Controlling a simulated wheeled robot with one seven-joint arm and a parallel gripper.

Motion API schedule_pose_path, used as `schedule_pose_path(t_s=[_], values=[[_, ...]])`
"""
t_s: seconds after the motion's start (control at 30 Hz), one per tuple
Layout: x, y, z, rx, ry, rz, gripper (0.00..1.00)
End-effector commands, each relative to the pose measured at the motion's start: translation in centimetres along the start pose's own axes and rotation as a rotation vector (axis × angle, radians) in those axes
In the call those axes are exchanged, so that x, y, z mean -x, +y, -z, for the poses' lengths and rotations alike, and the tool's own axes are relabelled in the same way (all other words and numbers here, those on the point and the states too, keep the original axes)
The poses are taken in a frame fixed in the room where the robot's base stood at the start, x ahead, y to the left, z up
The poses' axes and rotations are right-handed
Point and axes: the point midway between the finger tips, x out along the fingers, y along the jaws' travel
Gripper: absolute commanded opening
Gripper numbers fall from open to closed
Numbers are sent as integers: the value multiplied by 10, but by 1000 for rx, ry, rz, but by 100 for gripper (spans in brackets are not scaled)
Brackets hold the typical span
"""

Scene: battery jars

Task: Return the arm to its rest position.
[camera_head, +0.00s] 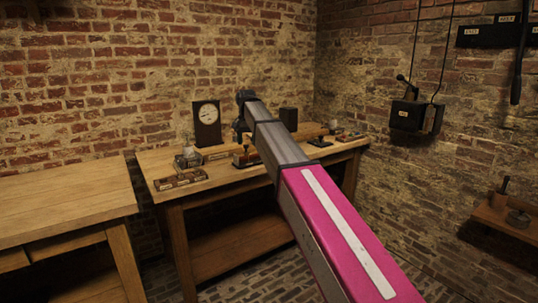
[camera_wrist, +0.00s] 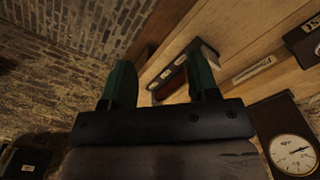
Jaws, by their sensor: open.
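My arm, with a magenta section, reaches from the lower right over the wooden workbench (camera_head: 228,178) in the head view. It hides part of the bench top, and my gripper's fingers cannot be made out there. In the wrist view my gripper (camera_wrist: 160,82) shows two green fingers spread apart with nothing between them. Beyond the fingers is a reddish-brown block (camera_wrist: 174,72) with pale spots, lying on the wood. I cannot tell how far the fingers are from it.
A clock (camera_head: 207,124) stands at the back of the bench, also in the wrist view (camera_wrist: 292,148). A low rack (camera_head: 180,180) lies at the front left. A black wall box (camera_head: 411,117) hangs on the right wall. Another wooden table (camera_head: 65,205) stands left.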

Motion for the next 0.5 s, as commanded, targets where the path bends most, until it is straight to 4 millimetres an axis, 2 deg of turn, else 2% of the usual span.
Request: schedule_pose_path(t_s=[0.27,0.37,0.5], values=[[-60,38,-9,17,-1,-1,55],[-90,58,-14,25,-2,-1,55],[-146,98,-30,42,-3,-1,55]])
